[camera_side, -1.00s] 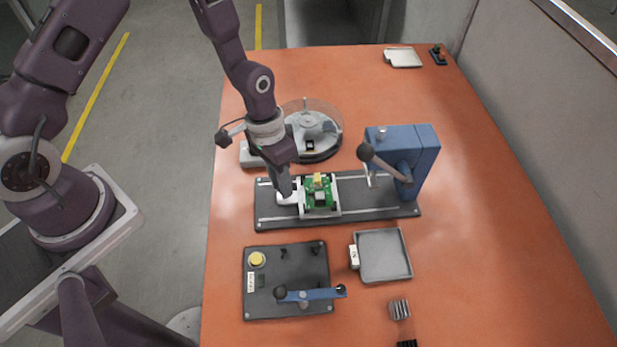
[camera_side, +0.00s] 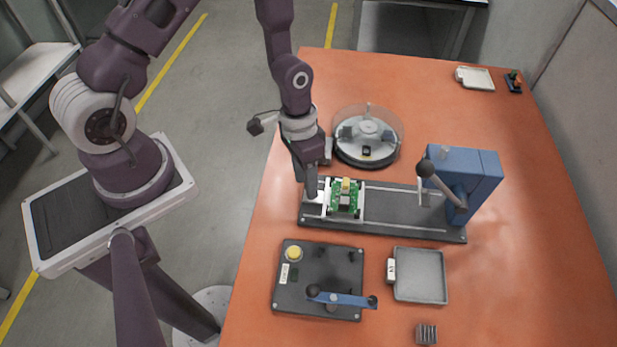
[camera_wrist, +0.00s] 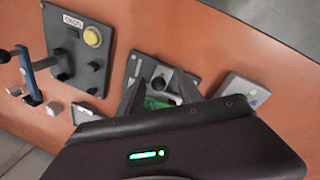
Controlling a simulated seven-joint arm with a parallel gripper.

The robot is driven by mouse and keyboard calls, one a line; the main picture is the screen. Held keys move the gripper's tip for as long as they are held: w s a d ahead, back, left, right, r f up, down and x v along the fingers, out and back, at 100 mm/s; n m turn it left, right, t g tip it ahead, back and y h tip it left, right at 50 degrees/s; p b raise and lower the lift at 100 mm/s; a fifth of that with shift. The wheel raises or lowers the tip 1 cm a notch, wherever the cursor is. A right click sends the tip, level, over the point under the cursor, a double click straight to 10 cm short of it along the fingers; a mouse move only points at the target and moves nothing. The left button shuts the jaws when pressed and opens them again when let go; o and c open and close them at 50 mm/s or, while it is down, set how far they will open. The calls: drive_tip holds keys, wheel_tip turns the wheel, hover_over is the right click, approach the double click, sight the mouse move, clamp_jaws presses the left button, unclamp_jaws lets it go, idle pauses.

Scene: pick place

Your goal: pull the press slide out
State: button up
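The press slide (camera_side: 331,211) is a pale carriage with a green circuit board (camera_side: 345,199) on it. It sits near the left end of the dark rail base (camera_side: 400,212), well apart from the blue press (camera_side: 465,180) at the right end. My gripper (camera_side: 312,193) is low at the slide's left side, where its white handle is; the fingers mostly hide the handle. The slide moves along with my gripper, so it appears shut on the handle. In the wrist view the fingers (camera_wrist: 158,88) reach over the green board (camera_wrist: 157,103), with the handle not clear.
A round feeder with a clear cover (camera_side: 368,135) stands close behind the rail. In front are a dark panel with a yellow button and blue lever (camera_side: 290,275), a grey tray (camera_side: 420,276) and a small ribbed block (camera_side: 426,334).

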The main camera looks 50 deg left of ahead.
drive_tip(key=shift+d, duration=0.1)
drive_tip(key=shift+w+r, duration=0.1)
drive_tip(key=shift+r, duration=0.3)
wheel_tip(320, 180, up, 6)
drive_tip(key=a, duration=0.1)
drive_tip(key=shift+a, duration=0.2)
drive_tip(key=shift+w+r, duration=0.1)
drive_tip(key=shift+r, duration=0.05)
drive_tip(key=s+a+r+t+y, duration=0.2)
drive_tip(key=a+r+t+y, duration=0.1)
drive_tip(key=r, duration=1.2)
drive_tip(key=s+r+n+t, duration=0.2)
drive_tip(key=s+r+t, duration=0.1)
drive_tip(key=s+r, duration=0.7)
drive_tip(key=shift+s+d+h, duration=0.2)
drive_tip(key=shift+s+h, duration=0.2)
drive_tip(key=shift+s, duration=0.35)
drive_tip(key=shift+r, duration=0.15)
